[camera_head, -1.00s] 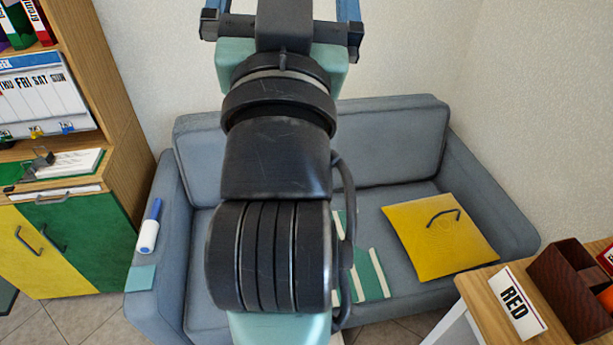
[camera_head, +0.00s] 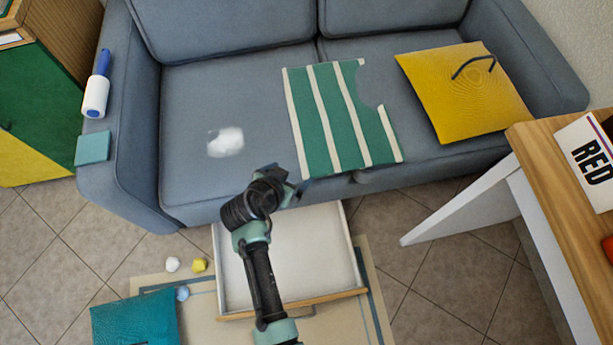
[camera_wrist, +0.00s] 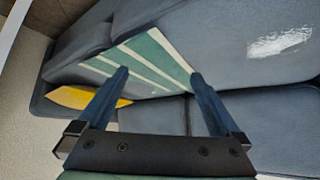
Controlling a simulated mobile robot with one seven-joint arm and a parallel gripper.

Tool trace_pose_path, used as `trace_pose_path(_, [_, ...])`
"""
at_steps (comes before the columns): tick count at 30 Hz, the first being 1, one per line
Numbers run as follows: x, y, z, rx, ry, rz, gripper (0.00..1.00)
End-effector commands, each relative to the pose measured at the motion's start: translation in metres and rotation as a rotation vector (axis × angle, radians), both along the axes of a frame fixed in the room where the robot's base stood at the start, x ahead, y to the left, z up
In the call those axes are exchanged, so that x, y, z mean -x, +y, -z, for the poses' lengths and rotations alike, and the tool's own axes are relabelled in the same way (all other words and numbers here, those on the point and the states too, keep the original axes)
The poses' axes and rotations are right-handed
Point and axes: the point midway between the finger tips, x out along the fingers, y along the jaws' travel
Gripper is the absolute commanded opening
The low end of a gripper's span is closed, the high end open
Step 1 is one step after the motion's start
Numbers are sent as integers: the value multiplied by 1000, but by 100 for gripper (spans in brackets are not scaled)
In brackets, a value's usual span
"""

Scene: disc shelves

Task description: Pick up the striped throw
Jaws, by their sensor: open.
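The striped throw (camera_head: 343,118), green with cream stripes, lies flat on the sofa seat and hangs slightly at the front edge. A curved bite of its right edge shows grey. In the wrist view the throw (camera_wrist: 150,55) lies beyond and between the two fingers. My gripper (camera_head: 288,183) is at the sofa's front edge, just left of the throw's near left corner. The wrist view shows my gripper (camera_wrist: 159,73) open, with nothing between its fingers. I cannot tell whether it touches the throw.
The grey sofa (camera_head: 190,125) holds a yellow cushion (camera_head: 465,92), a white patch (camera_head: 226,142) and a lint roller (camera_head: 97,88). An open drawer (camera_head: 330,235) juts out below. A wooden desk (camera_head: 560,165) stands at right. A teal cushion (camera_head: 135,318) lies on the floor.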

Motion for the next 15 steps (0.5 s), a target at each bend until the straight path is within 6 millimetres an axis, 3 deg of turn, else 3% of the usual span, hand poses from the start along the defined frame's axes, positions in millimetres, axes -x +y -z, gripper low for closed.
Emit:
trace_pose_path(1, [7,-1,15,7,19,7,100])
trace_pose_path(5, [12,-4,28,15,36,15,100])
trace_pose_path(15, [-12,-16,63,12,33,16,100])
